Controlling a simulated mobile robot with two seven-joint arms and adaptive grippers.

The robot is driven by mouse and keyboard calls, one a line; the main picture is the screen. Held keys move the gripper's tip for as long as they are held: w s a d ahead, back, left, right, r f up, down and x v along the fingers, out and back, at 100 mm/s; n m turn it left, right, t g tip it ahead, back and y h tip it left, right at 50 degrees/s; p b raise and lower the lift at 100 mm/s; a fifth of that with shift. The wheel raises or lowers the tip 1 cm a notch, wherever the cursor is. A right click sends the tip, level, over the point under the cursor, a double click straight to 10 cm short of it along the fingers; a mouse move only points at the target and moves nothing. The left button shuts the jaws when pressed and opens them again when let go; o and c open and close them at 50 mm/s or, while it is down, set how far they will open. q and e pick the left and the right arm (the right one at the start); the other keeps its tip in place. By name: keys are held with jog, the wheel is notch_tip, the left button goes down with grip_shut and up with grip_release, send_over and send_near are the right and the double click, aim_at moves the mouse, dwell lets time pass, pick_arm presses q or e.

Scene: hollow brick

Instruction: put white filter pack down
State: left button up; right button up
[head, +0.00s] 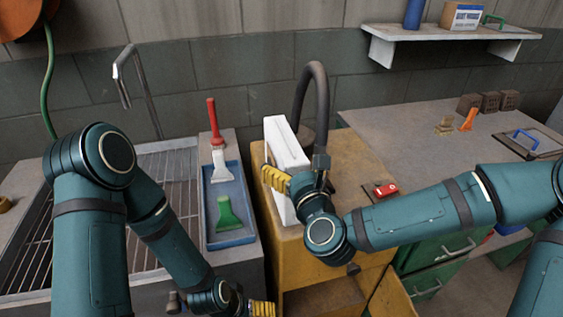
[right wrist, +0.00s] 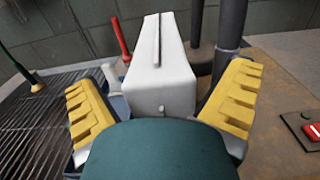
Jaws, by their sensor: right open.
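The white filter pack (head: 286,142) stands upright on top of the yellow cabinet (head: 362,160), beside the dark curved hose. My right gripper (head: 290,176) is at the pack, with one yellow finger showing on its left side. In the right wrist view the pack (right wrist: 160,82) stands between the two spread yellow fingers of this gripper (right wrist: 168,84), with gaps between fingers and pack. The gripper is open. The underside of the pack is partly hidden by my arm. My left gripper (head: 262,308) is low at the bottom edge, mostly cut off, so its opening cannot be seen.
The dark hose (head: 312,95) rises right behind the pack. A blue tray (head: 229,236) with a green scraper (head: 229,214) lies to the left, near a red-handled scraper (head: 215,140). A red switch (head: 384,190) sits on the cabinet's right. A metal grate sink (head: 160,170) is further left.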

jog(key=shift+s, duration=0.15)
jog(key=c, duration=1.3)
jog(key=shift+r, duration=0.1)
